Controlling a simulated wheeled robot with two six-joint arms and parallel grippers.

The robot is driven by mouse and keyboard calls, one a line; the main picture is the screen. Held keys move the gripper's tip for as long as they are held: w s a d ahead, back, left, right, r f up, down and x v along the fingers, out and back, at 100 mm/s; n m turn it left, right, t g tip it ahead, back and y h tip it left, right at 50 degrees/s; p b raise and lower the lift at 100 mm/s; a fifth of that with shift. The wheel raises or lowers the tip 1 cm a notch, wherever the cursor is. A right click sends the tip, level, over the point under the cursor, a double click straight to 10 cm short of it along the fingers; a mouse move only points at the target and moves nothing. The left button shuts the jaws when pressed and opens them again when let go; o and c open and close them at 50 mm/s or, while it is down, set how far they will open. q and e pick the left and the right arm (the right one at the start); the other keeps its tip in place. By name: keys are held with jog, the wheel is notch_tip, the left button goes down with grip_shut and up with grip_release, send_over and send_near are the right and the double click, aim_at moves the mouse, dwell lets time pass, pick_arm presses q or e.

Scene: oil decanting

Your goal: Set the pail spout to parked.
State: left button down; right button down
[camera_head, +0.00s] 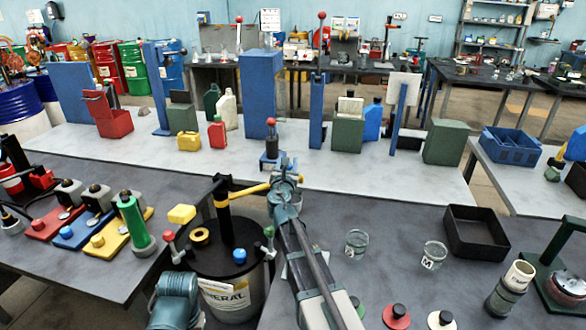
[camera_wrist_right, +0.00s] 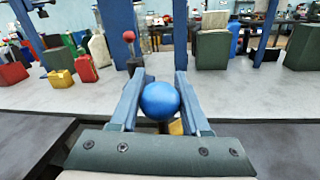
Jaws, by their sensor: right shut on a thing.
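The white pail (camera_head: 232,303) stands at the front of the near table with a black lid (camera_head: 222,262). A black pump column (camera_head: 223,215) rises from the lid. Its yellow spout (camera_head: 246,191) points right, toward my right gripper (camera_head: 284,182). In the right wrist view, the right gripper's fingers (camera_wrist_right: 160,95) are closed on a blue ball knob (camera_wrist_right: 160,101), with a bit of yellow below it. The fingers hide that end in the head view. A red knob (camera_head: 168,236) and a green knob (camera_head: 268,231) stand at the pail's left and right. My left gripper does not show.
A yellow block (camera_head: 182,214) lies left of the column. Two glass beakers (camera_head: 356,245) (camera_head: 433,255) and a black tray (camera_head: 476,233) stand to the right. A green cylinder (camera_head: 134,222) stands at left. Behind, a white bench (camera_head: 400,178) holds a red-knobbed stand (camera_head: 271,150).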

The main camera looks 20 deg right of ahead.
jog(key=shift+w+a+n+t+y, duration=0.15)
jog(key=shift+w+n+t+y, duration=0.25)
jog(key=shift+w, duration=0.4)
jog(key=shift+c, duration=1.9)
grip_release()
jog(key=shift+w, duration=0.1)
jog(key=shift+a, duration=0.1)
jog(key=v, duration=1.4)
jog(key=shift+r, duration=0.15)
